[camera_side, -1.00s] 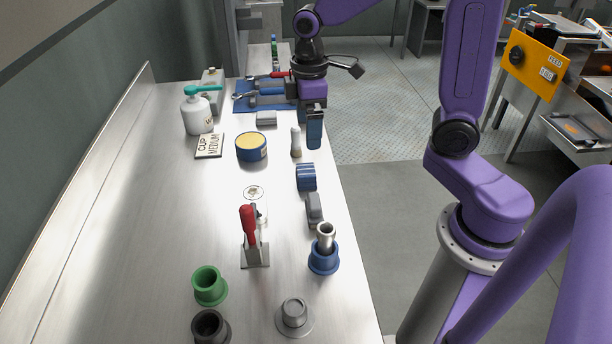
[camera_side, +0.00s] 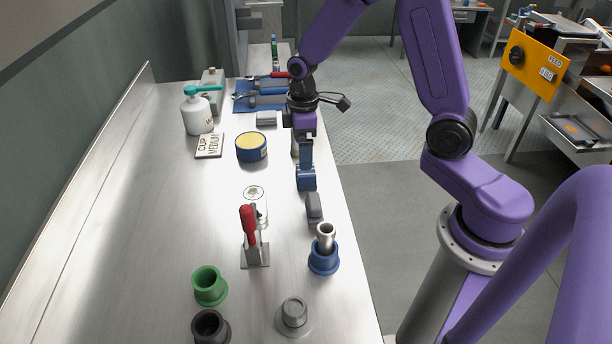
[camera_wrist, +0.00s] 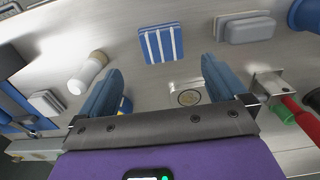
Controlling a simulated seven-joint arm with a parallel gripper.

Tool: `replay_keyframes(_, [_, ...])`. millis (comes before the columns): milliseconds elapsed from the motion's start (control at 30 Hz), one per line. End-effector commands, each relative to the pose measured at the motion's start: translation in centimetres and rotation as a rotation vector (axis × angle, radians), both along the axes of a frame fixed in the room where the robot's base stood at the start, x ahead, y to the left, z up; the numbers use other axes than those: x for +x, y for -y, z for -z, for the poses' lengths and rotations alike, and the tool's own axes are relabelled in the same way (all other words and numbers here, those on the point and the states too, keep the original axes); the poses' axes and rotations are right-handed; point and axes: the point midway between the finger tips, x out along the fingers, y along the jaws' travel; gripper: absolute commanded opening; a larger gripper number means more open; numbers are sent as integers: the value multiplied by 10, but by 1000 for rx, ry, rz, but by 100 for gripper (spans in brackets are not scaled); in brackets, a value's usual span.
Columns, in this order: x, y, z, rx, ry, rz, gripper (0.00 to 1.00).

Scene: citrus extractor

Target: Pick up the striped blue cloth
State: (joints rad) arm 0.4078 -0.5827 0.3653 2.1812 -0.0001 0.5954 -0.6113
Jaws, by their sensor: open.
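The striped blue cloth (camera_wrist: 161,45) is a small blue square with white stripes, lying on the steel bench. It shows in the upper middle of the wrist view, ahead of and between my fingertips. In the side view the cloth (camera_side: 307,184) is near the bench's right edge, partly hidden by my lowered fingers. My gripper (camera_wrist: 160,78) is open and empty, pointing down. In the side view my gripper (camera_side: 306,163) is just above or at the cloth's far side; I cannot tell whether it touches.
A white-capped bottle (camera_wrist: 88,73) stands to the left in the wrist view, and a grey block (camera_wrist: 244,27) lies to the right. A red-handled clamp (camera_side: 249,230), a blue cup (camera_side: 323,258) and a round blue tin (camera_side: 251,148) stand on the bench. The bench's left side is mostly clear.

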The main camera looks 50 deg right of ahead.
Motion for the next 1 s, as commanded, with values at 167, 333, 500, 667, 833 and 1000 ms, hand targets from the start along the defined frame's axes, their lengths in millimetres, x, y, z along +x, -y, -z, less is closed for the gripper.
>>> replay_keyframes(167, [-1, 0, 21, -1, -2, 1, 99])
replay_keyframes(333, [-1, 0, 28, 0, 0, 1, 99])
replay_keyframes(500, [-5, 2, 47, -1, -5, 1, 99])
replay_keyframes(667, [-7, 3, 67, -1, -3, 1, 99])
replay_keyframes(833, [-6, 3, 77, -1, 2, 1, 99])
replay_keyframes(1000, [-6, 3, 78, 0, 4, 1, 99])
